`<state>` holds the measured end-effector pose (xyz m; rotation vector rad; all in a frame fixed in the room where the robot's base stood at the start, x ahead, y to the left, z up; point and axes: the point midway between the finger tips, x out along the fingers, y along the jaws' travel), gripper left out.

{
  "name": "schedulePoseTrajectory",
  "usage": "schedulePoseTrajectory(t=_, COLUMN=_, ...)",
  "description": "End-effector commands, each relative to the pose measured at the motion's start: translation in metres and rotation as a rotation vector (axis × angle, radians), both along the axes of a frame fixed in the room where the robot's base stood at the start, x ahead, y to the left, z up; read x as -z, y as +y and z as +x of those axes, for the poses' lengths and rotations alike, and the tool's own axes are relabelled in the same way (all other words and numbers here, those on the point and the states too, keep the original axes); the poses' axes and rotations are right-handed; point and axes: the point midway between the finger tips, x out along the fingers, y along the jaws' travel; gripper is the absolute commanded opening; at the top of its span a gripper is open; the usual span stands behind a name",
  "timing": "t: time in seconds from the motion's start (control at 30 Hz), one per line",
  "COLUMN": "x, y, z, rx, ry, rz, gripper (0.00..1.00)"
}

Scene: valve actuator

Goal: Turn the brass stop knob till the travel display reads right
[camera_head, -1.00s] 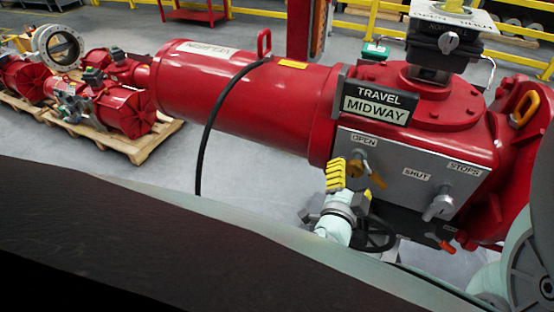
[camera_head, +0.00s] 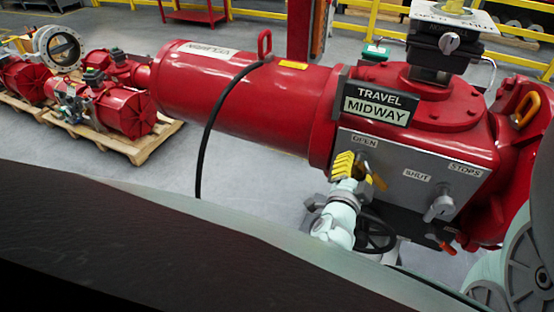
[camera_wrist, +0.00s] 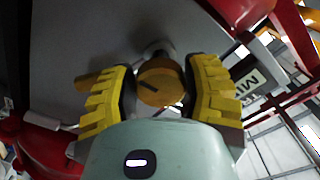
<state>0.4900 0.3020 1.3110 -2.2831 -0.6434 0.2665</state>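The brass stop knob (camera_wrist: 160,84) sits on the grey panel (camera_head: 412,165) of the red actuator, under the OPEN label; in the head view the knob (camera_head: 379,182) is partly hidden by my gripper. A brass bar sticks out to its left in the wrist view. My gripper (camera_wrist: 161,75) has yellow ribbed fingers, one on each side of the knob. They look spread, with at most a narrow gap to the knob; I cannot tell whether they touch. In the head view my gripper (camera_head: 346,164) is at the knob. The travel display (camera_head: 377,108) reads MIDWAY.
A grey knob (camera_head: 440,207) stands on the panel's right, near the SHUT and STOPS labels. A small red lever (camera_head: 447,247) is below it. A black handwheel (camera_head: 377,235) is below my gripper. A black cable (camera_head: 207,140) hangs across the red cylinder (camera_head: 235,95).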

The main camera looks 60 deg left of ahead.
Motion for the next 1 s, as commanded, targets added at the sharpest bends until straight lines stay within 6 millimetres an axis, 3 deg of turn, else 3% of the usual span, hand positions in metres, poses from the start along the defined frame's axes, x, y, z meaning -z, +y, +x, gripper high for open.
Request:
schedulePoseTrajectory(t=0.03, x=0.0001, y=-0.0001, z=0.0, rx=0.0, ry=0.0, rz=0.0, gripper=0.41)
schedulePoseTrajectory(t=0.33, x=0.0001, y=0.0001, z=-0.0002, rx=-0.001, ry=0.001, rz=0.0, gripper=0.1)
schedulePoseTrajectory(t=0.67, x=0.0033, y=-0.0001, z=-0.0002, rx=-0.001, ry=-0.021, rz=-0.041, gripper=0.09)
schedulePoseTrajectory(t=1.0, x=0.0054, y=-0.0014, z=0.0, rx=0.001, ry=-0.141, rz=-0.243, gripper=0.09)
